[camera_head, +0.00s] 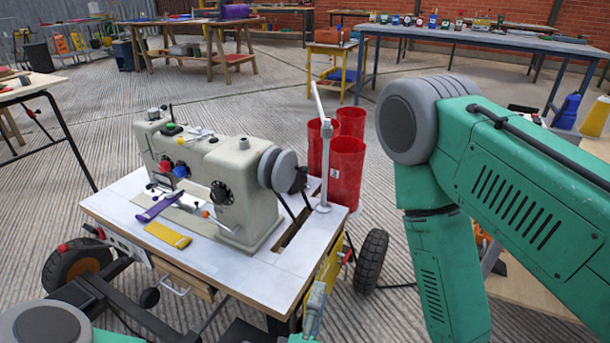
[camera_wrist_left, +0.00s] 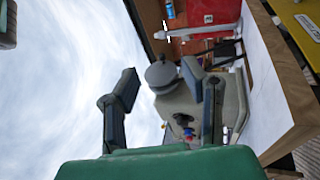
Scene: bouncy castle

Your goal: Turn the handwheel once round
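The handwheel (camera_head: 279,168) is a grey disc on the right end of a beige sewing machine (camera_head: 240,190), which stands on a white-topped table (camera_head: 115,205). In the left wrist view the handwheel (camera_wrist_left: 160,75) shows beyond my left gripper (camera_wrist_left: 160,85), whose two dark fingers are spread apart with nothing held between them. In the head view part of my left gripper (camera_head: 316,300) shows low, at the table's front right edge, apart from the handwheel. My right arm's green links fill the right side; its gripper is out of frame.
Red bins (camera_head: 346,170) stand behind the table's right end. A thin white post (camera_head: 324,150) rises from the tabletop near the handwheel. Workbenches stand farther back.

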